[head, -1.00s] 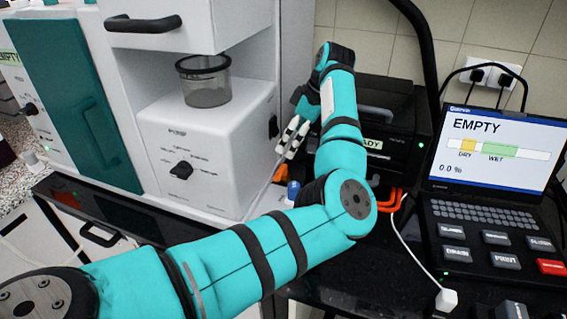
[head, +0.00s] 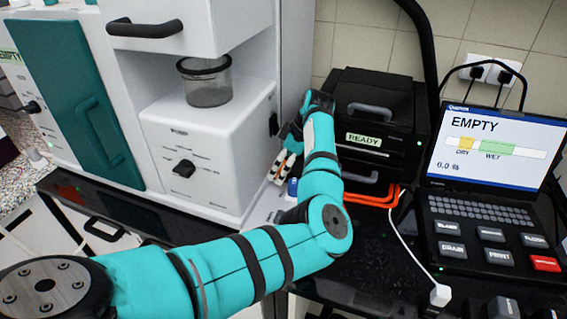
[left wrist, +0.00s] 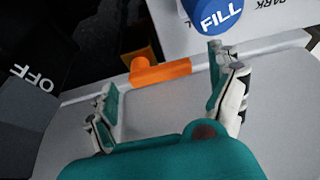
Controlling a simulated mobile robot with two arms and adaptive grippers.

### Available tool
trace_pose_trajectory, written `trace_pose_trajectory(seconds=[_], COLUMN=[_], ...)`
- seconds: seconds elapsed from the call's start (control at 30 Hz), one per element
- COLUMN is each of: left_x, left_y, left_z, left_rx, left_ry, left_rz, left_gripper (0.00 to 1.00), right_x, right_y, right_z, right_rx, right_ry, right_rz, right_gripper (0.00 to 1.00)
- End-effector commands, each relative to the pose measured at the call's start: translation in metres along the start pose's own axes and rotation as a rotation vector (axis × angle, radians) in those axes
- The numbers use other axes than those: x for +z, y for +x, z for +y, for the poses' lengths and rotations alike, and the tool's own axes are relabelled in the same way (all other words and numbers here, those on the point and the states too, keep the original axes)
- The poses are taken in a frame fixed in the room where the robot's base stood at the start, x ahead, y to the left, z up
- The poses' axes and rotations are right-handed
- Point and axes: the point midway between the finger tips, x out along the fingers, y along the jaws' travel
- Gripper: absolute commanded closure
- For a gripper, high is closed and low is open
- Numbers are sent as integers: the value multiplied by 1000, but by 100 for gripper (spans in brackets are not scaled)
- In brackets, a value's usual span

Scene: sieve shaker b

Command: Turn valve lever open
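An orange lever-like piece (left wrist: 160,72) shows in the left wrist view, with a short upright stub at its left end. I take it to be the valve lever. My left gripper (left wrist: 165,88) is open, one finger on each side of the view, and the orange piece lies beyond and roughly between the fingertips. I cannot tell whether they touch it. In the head view my left gripper (head: 282,169) points down beside the right side of the white machine (head: 215,160), with a bit of orange by its fingers. My right gripper is not in view.
A blue part marked FILL (left wrist: 220,15) stands close beyond the right finger. A grey block marked OFF (left wrist: 35,95) is at the left. The black READY unit (head: 375,110) stands right of the gripper. A laptop-like console (head: 490,180) reading EMPTY is farther right.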

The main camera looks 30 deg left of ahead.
Motion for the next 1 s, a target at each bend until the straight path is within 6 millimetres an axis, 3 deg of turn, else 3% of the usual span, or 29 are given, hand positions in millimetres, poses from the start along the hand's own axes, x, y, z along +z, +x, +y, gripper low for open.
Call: trace_pose_trajectory(seconds=[0.03, 0.4, 0.43, 0.97, 1.0], left_x=[0, 0, 0, 2, 2], left_y=[0, -1, -1, -2, -2], left_z=[0, 0, 0, 2, 2], left_rx=[0, 0, 0, -50, -50], left_ry=[0, 0, 0, -124, -124], left_rz=[0, 0, 0, 1, 1], left_gripper=[17, 65, 66, 66, 33], right_x=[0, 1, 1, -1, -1], right_y=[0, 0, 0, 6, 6], right_z=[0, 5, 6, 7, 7], right_rx=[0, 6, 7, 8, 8], right_ry=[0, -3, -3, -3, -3], right_rz=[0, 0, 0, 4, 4], right_gripper=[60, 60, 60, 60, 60])
